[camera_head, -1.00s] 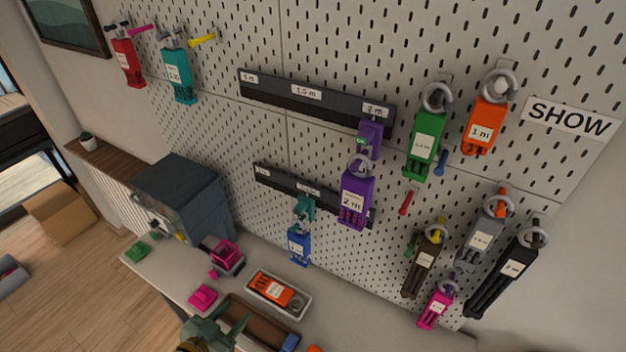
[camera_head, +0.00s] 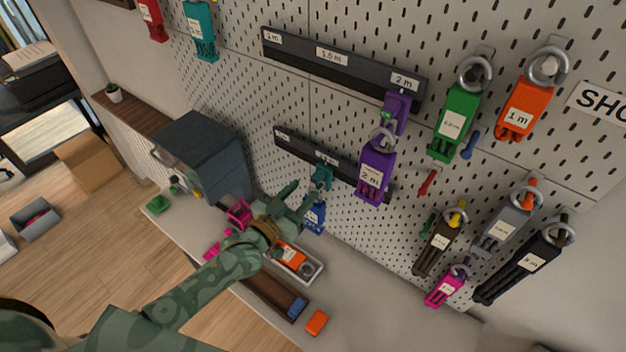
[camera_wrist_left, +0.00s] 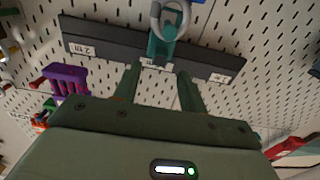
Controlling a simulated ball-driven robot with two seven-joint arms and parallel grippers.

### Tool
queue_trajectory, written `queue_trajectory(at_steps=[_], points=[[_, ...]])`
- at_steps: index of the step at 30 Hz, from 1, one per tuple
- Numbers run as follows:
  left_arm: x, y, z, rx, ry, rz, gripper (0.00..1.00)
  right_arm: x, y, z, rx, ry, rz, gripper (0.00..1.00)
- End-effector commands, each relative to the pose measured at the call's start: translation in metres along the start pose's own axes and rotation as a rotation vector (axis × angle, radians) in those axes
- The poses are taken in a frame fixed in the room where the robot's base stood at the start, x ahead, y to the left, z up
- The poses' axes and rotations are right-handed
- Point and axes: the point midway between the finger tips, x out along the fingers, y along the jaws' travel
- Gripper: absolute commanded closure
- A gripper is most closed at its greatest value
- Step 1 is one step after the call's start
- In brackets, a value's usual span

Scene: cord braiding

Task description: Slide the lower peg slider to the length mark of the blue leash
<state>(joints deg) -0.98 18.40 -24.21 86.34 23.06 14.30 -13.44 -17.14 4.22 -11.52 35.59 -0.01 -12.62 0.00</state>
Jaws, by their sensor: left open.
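The lower rail (camera_head: 300,147) is a dark strip on the pegboard with length labels. The teal peg slider (camera_head: 321,177) sits on it near the middle label. The blue leash (camera_head: 315,218) hangs below the slider, partly hidden by my gripper; its tag is unreadable. My left gripper (camera_head: 298,197) is open, just left of and below the slider. In the left wrist view the slider (camera_wrist_left: 160,46) with a grey ring stands beyond my open fingertips (camera_wrist_left: 158,74), in front of the lower rail (camera_wrist_left: 105,38). No contact is visible. My right gripper is out of view.
The purple leash (camera_head: 376,172) hangs over the lower rail's right end, from a purple slider (camera_head: 397,112) on the upper rail (camera_head: 290,52). More leashes hang at right. A white tray (camera_head: 316,273) and brown tray (camera_head: 262,293) lie on the counter below.

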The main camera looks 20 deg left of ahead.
Motion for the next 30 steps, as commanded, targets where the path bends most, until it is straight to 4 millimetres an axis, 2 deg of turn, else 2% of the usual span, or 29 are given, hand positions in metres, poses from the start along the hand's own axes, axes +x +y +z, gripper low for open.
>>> queue_trajectory(at_steps=[3,7,12,19,20,21,24,30], points=[[0.025,0.000,0.000,0.001,0.002,0.000,0.58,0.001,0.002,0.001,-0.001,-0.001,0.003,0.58],[0.042,0.000,0.001,0.000,0.000,0.000,0.58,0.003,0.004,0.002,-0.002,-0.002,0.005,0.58],[0.051,0.000,0.001,0.000,0.000,0.000,0.58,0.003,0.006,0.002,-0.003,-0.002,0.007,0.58],[0.051,0.000,0.001,0.000,-0.001,0.000,0.58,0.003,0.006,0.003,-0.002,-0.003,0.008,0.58],[0.051,0.000,0.001,0.000,-0.001,0.000,0.64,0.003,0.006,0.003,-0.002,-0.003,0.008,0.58],[0.051,0.000,0.001,0.000,-0.001,0.000,0.75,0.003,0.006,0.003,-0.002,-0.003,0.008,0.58],[0.051,0.000,0.001,0.000,-0.001,0.000,1.00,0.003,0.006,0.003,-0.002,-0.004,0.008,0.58],[0.053,0.005,0.001,-0.001,0.000,0.000,1.00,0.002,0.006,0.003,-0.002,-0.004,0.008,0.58]])
